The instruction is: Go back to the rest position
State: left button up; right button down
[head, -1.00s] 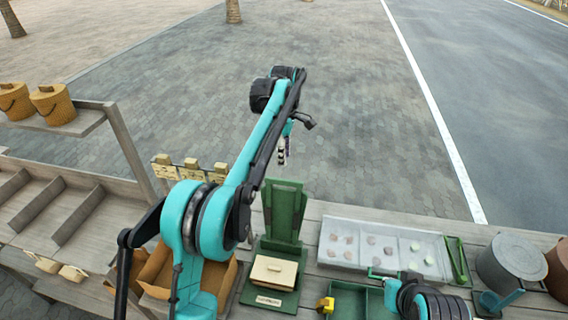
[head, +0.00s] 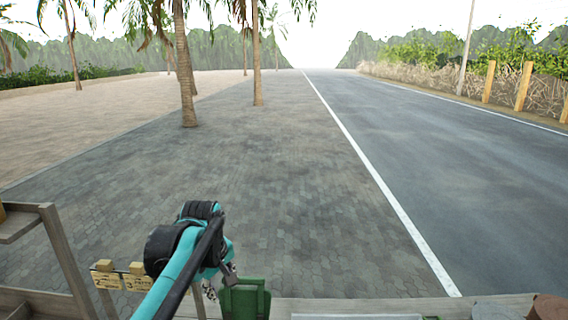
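My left arm rises from the bottom left in the head view, teal and black, with its elbow or wrist bend near the lower middle. My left gripper (head: 209,290) shows only as a small dark and pale piece below that bend, just left of the green stand (head: 245,300). It is too small and partly covered to tell whether its fingers are open or shut. My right gripper is out of view.
The wooden table edge (head: 395,305) runs along the bottom, with a grey pot lid (head: 497,312) and a brown pot (head: 552,307) at right. A wooden shelf post (head: 66,262) and small signs (head: 107,279) stand at left. Paving (head: 300,200) beyond is clear.

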pick_arm(q)
jog(key=s+a+f+m+t+b, duration=0.2)
jog(key=s+f+m+t+b, duration=0.2)
jog(key=s+f+m, duration=0.6)
jog(key=s+f+b, duration=0.2)
jog(key=s+f, duration=0.6)
jog(key=s, duration=0.2)
jog(key=shift+s+a+f, duration=0.15)
jog(key=shift+a+f, duration=0.05)
jog(key=shift+f, duration=0.2)
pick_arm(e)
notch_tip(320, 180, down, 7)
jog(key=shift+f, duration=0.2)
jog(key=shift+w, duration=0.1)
